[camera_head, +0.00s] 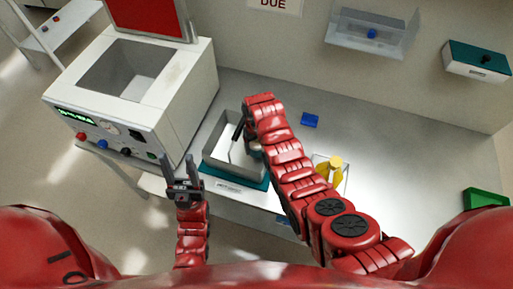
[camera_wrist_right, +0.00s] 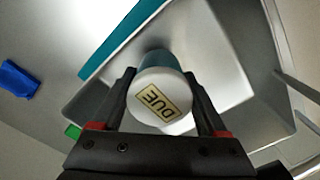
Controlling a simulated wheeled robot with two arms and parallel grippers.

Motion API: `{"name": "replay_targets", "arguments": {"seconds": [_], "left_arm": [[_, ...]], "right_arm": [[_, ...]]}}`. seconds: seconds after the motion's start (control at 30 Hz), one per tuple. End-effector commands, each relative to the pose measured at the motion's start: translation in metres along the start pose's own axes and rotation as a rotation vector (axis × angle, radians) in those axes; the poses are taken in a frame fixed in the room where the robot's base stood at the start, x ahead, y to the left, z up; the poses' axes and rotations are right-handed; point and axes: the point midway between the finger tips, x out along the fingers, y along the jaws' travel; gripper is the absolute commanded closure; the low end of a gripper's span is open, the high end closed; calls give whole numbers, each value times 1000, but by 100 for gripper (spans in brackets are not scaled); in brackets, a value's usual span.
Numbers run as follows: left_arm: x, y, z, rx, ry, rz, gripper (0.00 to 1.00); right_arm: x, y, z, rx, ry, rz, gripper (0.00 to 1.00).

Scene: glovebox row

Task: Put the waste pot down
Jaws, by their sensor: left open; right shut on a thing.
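The waste pot (camera_wrist_right: 163,83) has a white end with a "DUE" label and a teal side. My right gripper (camera_wrist_right: 160,95) is shut on it, with one finger on each side. In the right wrist view the pot is over the inside of a grey metal tray (camera_wrist_right: 88,118); I cannot tell whether it touches the tray floor. In the head view the tray (camera_head: 212,137) stands on a teal base, and my right arm hides most of the pot. My left gripper (camera_head: 180,170) is open and empty, left of the tray.
A white glovebox-like unit (camera_head: 180,85) with an open top stands left of the tray. A blue block (camera_head: 310,120) and a yellow item (camera_head: 334,164) in a clear holder lie to the right. A green tray (camera_head: 484,199) is at the far right.

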Motion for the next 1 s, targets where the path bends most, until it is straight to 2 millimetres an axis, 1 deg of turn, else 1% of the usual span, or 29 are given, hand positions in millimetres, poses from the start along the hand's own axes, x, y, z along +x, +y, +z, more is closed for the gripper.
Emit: {"name": "replay_targets", "arguments": {"seconds": [0.03, 0.2, 0.3, 0.47, 0.6, 0.63, 0.73, 0.77, 1.0], "left_arm": [[4, 0, -1, 0, 0, 0, 50], [8, 0, -1, 0, 0, 0, 50], [7, 0, -1, 0, 0, 0, 50], [7, 0, -1, 0, 0, 0, 50], [2, 0, 0, 0, 0, 0, 50], [4, 0, -1, 0, 0, 0, 50], [4, 0, -1, 0, 0, 0, 50], [4, 0, -1, 0, 0, 0, 50], [6, 0, -1, 0, 0, 0, 50]], "right_arm": [[3, 0, 0, 0, -2, 0, 89], [19, 0, 0, 0, 1, 0, 89], [22, 0, 0, 1, 2, 0, 89], [22, 0, 0, 1, 3, 0, 89], [27, 0, 0, 1, 2, 0, 89], [26, 0, 0, 0, 2, 0, 19], [25, 0, 0, 1, 2, 0, 1], [25, 0, 0, 1, 1, 0, 0], [23, 0, 0, 1, 1, 0, 0]]}}
